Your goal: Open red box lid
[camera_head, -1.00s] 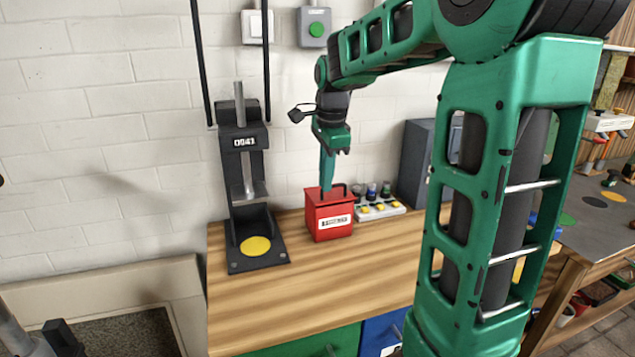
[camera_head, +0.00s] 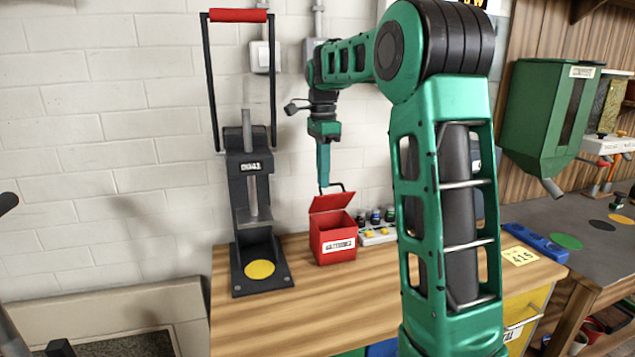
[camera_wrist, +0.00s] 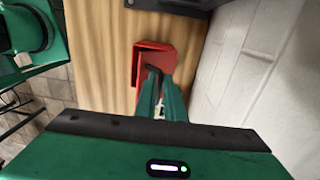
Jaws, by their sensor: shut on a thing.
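The red box (camera_head: 333,240) stands on the wooden workbench, with a white label on its front. Its lid (camera_head: 331,202) is tilted up at the back, and the dark inside shows from the front. My gripper (camera_head: 324,185) is above the box, pointing down, shut on the lid handle. In the wrist view the gripper fingers (camera_wrist: 162,98) reach to the black handle (camera_wrist: 153,72) over the red box (camera_wrist: 137,64); the fingertips partly hide the lid.
A black press (camera_head: 252,215) with a yellow disc stands left of the box. A grey tray (camera_head: 378,234) with several bottles and yellow buttons is close on the right. The white brick wall is behind. The bench front (camera_head: 335,300) is clear.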

